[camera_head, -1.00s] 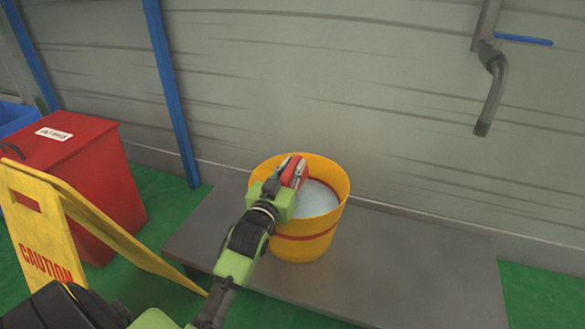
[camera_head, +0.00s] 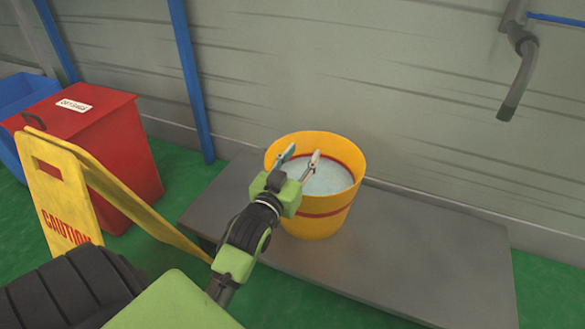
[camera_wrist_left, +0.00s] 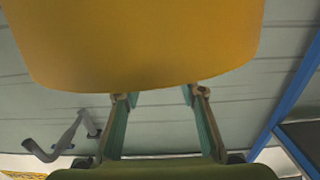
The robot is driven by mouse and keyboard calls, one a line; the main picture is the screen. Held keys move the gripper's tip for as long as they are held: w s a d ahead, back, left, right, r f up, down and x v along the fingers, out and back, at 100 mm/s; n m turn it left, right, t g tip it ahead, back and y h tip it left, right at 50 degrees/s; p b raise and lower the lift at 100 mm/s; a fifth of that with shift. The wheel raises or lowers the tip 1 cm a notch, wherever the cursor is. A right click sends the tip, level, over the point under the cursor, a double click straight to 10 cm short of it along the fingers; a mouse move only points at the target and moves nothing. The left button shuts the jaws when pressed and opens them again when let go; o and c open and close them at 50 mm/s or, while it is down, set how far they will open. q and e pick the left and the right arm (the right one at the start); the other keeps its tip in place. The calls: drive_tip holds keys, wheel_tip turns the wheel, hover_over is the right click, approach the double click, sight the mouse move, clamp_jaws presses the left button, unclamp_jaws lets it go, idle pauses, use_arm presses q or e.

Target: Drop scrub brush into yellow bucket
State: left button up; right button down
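The yellow bucket (camera_head: 318,228) stands upright on a low grey platform and holds pale bluish-white liquid (camera_head: 330,180). My left gripper (camera_head: 301,155) is open at the bucket's near-left rim, with its fingers pointing over the opening. Nothing shows between the fingers. In the left wrist view the open fingers (camera_wrist_left: 158,98) frame an empty gap, and the bucket's yellow wall (camera_wrist_left: 150,45) fills the top. The scrub brush is not visible in either current view; the gripper and the bucket wall hide part of the bucket's inside. My right gripper is not in view.
A yellow caution sign (camera_head: 62,195) and a red bin (camera_head: 110,140) stand at the left, with a blue bin (camera_head: 20,95) behind. The grey platform (camera_head: 430,260) is bare right of the bucket. A pipe (camera_head: 518,80) hangs from the wall at upper right.

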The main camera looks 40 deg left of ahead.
use_arm(q)
drive_tip(key=v, duration=0.6)
drive_tip(key=shift+s+d, duration=0.1)
drive_tip(key=shift+s, duration=0.25)
